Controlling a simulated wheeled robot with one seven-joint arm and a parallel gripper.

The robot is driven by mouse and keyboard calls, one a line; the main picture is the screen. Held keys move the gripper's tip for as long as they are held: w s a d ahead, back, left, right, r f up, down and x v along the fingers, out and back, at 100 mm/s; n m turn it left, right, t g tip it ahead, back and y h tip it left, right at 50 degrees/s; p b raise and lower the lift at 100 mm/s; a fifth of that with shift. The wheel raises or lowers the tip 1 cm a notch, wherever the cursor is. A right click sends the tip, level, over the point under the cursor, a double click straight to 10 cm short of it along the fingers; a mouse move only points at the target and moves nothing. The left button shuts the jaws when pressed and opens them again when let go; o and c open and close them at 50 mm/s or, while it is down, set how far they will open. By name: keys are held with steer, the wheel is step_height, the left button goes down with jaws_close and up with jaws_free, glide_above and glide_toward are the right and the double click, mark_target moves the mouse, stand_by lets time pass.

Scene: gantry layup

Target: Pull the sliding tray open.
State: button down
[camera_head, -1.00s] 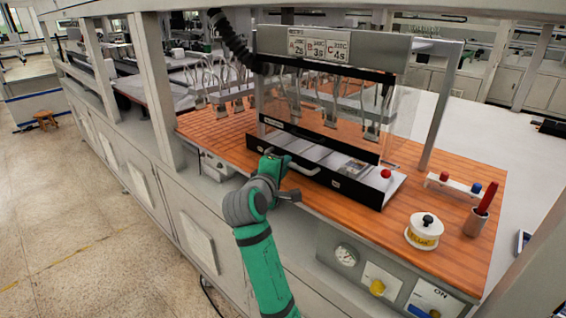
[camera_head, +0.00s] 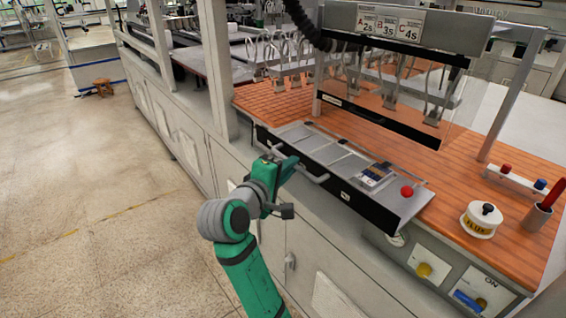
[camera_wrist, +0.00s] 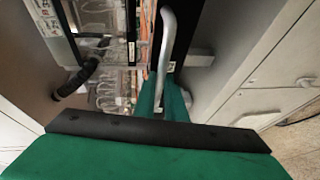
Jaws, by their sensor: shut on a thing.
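The sliding tray (camera_head: 325,150) is a long, flat grey tray with a black front, sticking out past the front edge of the wooden worktop. A grey bar handle (camera_head: 318,179) is on its black front. My gripper (camera_head: 284,168) is shut on the handle near its left part. In the wrist view the handle (camera_wrist: 166,45) runs down between the green fingers of my gripper (camera_wrist: 163,98). The fingers hide the gripped part of the handle. A small patterned block (camera_head: 373,177) and a red knob (camera_head: 407,191) are at the tray's right end.
A clear guard (camera_head: 400,100) with hanging clips stands behind the tray. A yellow-labelled white pot (camera_head: 481,220), a cup with a red tool (camera_head: 537,215) and a button bar (camera_head: 515,182) stand on the right. Floor (camera_head: 130,220) at the left is clear.

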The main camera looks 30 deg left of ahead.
steer(key=shift+s+d+f, duration=0.1)
steer(key=shift+d+f, duration=0.05)
steer(key=shift+d, duration=0.05)
steer(key=c, duration=1.8)
jaws_free()
steer(key=shift+a, duration=0.1)
steer(key=shift+s, duration=0.1)
steer(key=v, duration=1.1)
